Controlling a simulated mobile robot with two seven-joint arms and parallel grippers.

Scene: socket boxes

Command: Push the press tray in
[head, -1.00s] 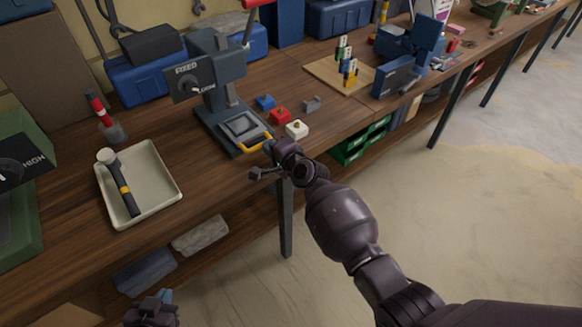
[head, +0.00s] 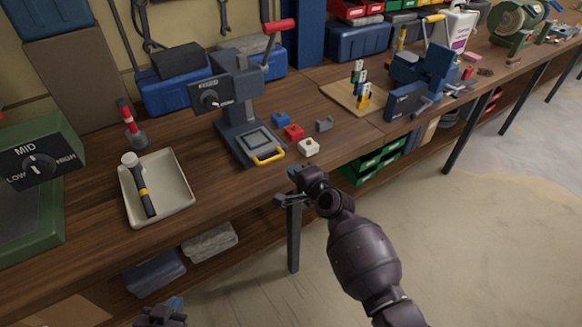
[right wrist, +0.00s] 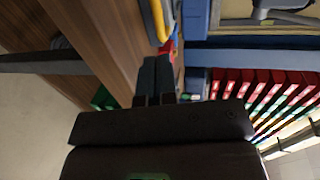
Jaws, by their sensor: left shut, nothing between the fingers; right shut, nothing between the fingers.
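The grey press (head: 240,120) stands on the wooden bench. Its flat press tray (head: 257,139) lies at its foot, with a yellow handle (head: 268,156) at the front edge. In the head view I cannot tell how far the tray is in. My right gripper (head: 281,200) is shut and empty, in front of the bench edge and apart from the handle. In the right wrist view its fingers (right wrist: 155,72) are together, and part of the yellow handle (right wrist: 156,18) shows beyond them. My left gripper (head: 172,303) is shut at the bottom edge, below the bench, partly cut off.
A bench leg (head: 293,240) stands below my right gripper.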

